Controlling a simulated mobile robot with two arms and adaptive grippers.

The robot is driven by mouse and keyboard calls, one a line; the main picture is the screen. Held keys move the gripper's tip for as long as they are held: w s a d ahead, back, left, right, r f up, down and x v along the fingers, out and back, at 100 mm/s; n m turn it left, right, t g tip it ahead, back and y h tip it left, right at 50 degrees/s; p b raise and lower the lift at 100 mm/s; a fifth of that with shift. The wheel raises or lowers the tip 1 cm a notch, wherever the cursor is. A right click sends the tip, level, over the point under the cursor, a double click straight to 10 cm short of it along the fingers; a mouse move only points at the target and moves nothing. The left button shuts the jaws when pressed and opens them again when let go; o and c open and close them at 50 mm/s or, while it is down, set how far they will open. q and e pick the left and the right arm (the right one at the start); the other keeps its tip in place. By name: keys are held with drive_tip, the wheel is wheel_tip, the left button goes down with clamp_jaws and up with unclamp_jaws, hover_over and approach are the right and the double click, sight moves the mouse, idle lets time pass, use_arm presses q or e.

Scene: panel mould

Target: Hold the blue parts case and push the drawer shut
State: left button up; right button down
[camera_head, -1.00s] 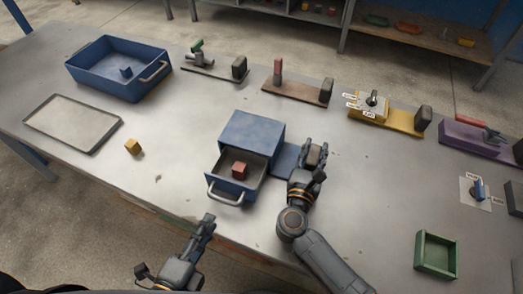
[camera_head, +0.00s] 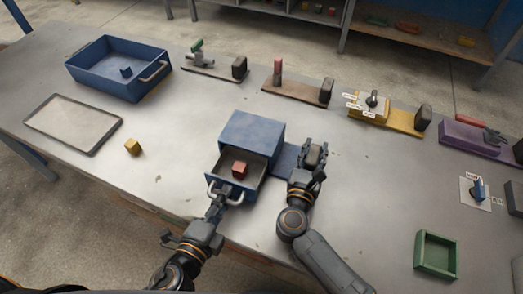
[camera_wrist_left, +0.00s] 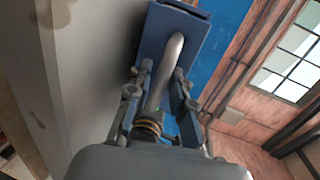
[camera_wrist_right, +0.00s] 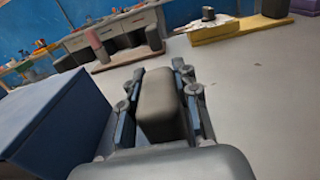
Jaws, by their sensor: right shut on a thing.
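The blue parts case (camera_head: 252,128) stands on the bench with its drawer (camera_head: 235,180) pulled out toward me. A reddish cube (camera_head: 239,169) lies inside the drawer. My left gripper (camera_head: 219,196) is at the drawer's pale handle (camera_head: 211,188). In the left wrist view its fingers (camera_wrist_left: 161,88) are apart, one on each side of the curved handle bar (camera_wrist_left: 168,65); I see a gap beside the bar. My right gripper (camera_head: 313,151) is shut on a dark grey block (camera_wrist_right: 160,105) beside the case, above the blue plate (camera_head: 284,158) at its side.
Several fixtures, including a yellow one (camera_head: 405,121), line the back. A green tray (camera_head: 437,272) is at right.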

sight(237, 172)
use_arm(q)
drive_tip(key=shift+c, duration=0.4)
clamp_jaws()
drive_tip(key=x, duration=0.3)
drive_tip(key=r+x, duration=0.1)
drive_tip(key=x, duration=0.2)
drive_tip(key=r+x, duration=0.1)
drive_tip(key=x, duration=0.2)
drive_tip(key=shift+w+d, duration=0.1)
drive_tip(key=shift+w, duration=0.2)
drive_tip(key=shift+o, duration=0.4)
unclamp_jaws()
drive_tip(key=shift+s, duration=0.1)
